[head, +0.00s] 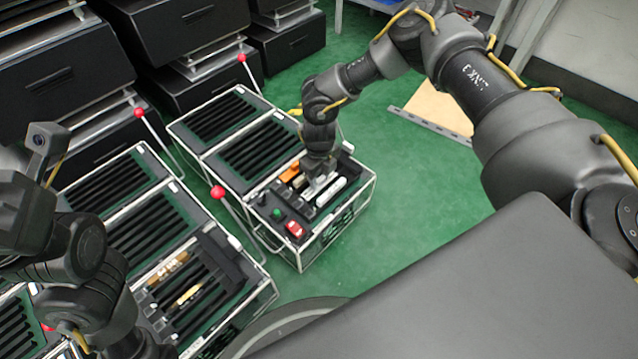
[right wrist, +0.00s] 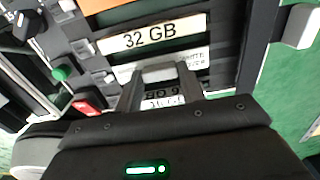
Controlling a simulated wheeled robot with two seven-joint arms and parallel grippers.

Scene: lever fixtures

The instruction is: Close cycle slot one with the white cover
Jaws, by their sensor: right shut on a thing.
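My right gripper (head: 320,172) reaches down into the open front bay of the nearest control box (head: 322,240). In the right wrist view its two fingers (right wrist: 160,88) are shut on a pale piece, which looks like the white cover (right wrist: 166,72). The fingers hide much of it, and I cannot tell whether it is seated. A white strip marked 32 GB (right wrist: 152,36) lies just beyond it. An orange piece (head: 291,172) sits farther back in the bay. Only the left arm shows at the lower left; its gripper is out of frame.
The box front has a green button (head: 277,212) and a red switch (head: 294,229). A red-knobbed lever (head: 218,192) stands at its left. A second slotted unit (head: 185,290) holds tan strips. Open green floor (head: 440,210) lies to the right.

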